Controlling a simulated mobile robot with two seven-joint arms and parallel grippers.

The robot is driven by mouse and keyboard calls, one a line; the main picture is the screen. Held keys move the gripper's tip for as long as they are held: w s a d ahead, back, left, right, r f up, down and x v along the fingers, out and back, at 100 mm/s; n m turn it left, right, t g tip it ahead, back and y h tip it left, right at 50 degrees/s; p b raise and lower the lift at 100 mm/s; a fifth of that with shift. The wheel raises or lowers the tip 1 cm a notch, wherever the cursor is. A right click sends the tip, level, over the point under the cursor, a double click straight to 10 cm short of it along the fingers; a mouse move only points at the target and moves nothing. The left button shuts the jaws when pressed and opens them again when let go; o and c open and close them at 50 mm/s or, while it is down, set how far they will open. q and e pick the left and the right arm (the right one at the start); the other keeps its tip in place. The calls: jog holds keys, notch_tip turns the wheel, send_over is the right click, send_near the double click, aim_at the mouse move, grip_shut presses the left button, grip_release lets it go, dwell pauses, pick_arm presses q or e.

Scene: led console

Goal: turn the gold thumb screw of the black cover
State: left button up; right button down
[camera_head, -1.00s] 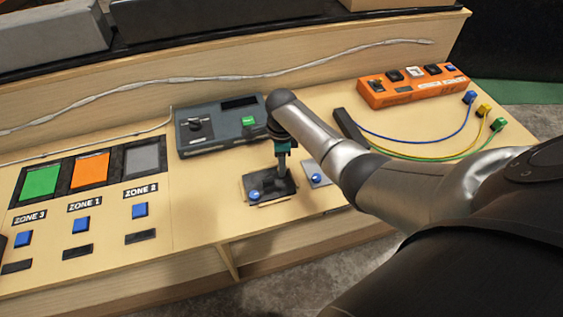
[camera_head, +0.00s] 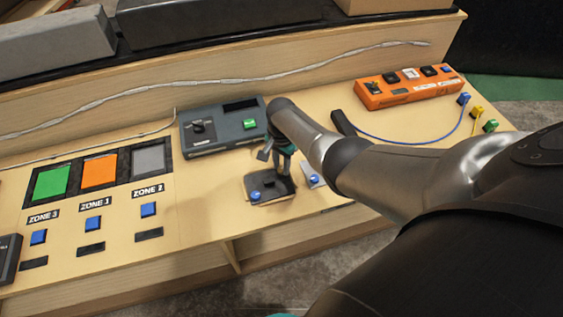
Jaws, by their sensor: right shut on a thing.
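The black cover (camera_head: 262,190) is a small dark plate lying on the wooden console top, with a blue knob (camera_head: 256,196) at its front left. My right gripper (camera_head: 283,174) points down onto the cover's back right part. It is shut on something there. The gold thumb screw itself is hidden by the fingers and too small to make out. My left gripper does not show; only a teal sliver, which I cannot identify, shows at the bottom edge.
A grey box (camera_head: 222,137) with a dial and green button stands behind the cover. A pale plate with a blue knob (camera_head: 314,180) lies close on the right. An orange switch box (camera_head: 408,90) and cables are farther right. Zone panels with blue buttons (camera_head: 93,223) lie left.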

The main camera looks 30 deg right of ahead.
jog(key=n, duration=0.6)
jog(key=shift+s+a+f+n+p, duration=0.1)
jog(key=shift+s+n+p, duration=0.1)
jog(key=shift+n+p, duration=0.15)
jog(key=n, duration=0.6)
jog(key=shift+f, duration=0.1)
jog(key=n, duration=0.6)
jog(key=shift+s+n, duration=0.1)
jog(key=shift+n, duration=0.25)
jog(key=n, duration=0.6)
jog(key=shift+n, duration=0.3)
jog(key=c, duration=1)
grip_release()
jog(key=o, duration=0.4)
jog(key=shift+w, duration=0.25)
jog(key=shift+r, duration=0.2)
